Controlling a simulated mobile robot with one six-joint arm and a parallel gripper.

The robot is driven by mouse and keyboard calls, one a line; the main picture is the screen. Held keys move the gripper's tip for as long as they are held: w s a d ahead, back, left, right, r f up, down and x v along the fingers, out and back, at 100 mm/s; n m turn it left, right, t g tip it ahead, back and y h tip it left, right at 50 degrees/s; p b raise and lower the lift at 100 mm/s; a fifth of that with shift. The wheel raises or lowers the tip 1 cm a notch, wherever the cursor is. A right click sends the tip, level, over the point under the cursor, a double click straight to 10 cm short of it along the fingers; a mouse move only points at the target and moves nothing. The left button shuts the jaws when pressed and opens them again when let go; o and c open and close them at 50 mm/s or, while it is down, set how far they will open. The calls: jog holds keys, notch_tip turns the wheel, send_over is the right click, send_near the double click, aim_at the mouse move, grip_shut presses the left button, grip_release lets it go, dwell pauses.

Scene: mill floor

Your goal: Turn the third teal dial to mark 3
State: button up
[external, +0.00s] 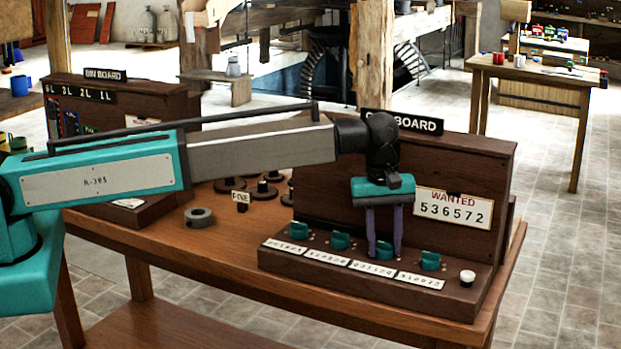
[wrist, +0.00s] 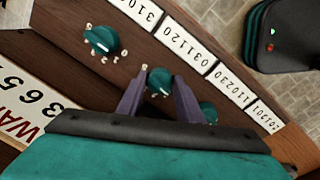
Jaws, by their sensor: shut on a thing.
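Several teal dials stand in a row on the dark wooden control board (external: 375,268). My gripper (external: 384,252) reaches down onto the third teal dial (external: 384,249), counted from the left in the external view. In the wrist view that dial (wrist: 160,81) sits between the two purple fingertips (wrist: 158,95), and my gripper is shut on it. The marks around it are partly hidden and its setting cannot be read. The fourth dial (wrist: 101,40) and second dial (wrist: 208,112) flank it in the wrist view. The first dial (external: 298,229) is at the left end.
A white knob (external: 467,277) stands right of the dials. White number cards (external: 371,268) lie along the front edge. A grey ring (external: 199,217) and a "FINE" tag (external: 241,197) sit left on the table.

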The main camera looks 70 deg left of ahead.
jog(key=m, duration=0.3)
jog(key=m+b, duration=0.1)
jog(key=m, duration=0.2)
jog(key=shift+s+a+f, duration=0.1)
jog(key=shift+a, duration=0.1)
jog(key=m, duration=0.3)
jog(key=m+g, duration=0.1)
jog(key=m, duration=0.2)
jog(key=shift+a+m+h, duration=0.1)
jog(key=shift+m+h, duration=0.2)
jog(key=shift+m, duration=0.1)
jog(key=o, duration=0.8)
jog(key=shift+c, duration=0.2)
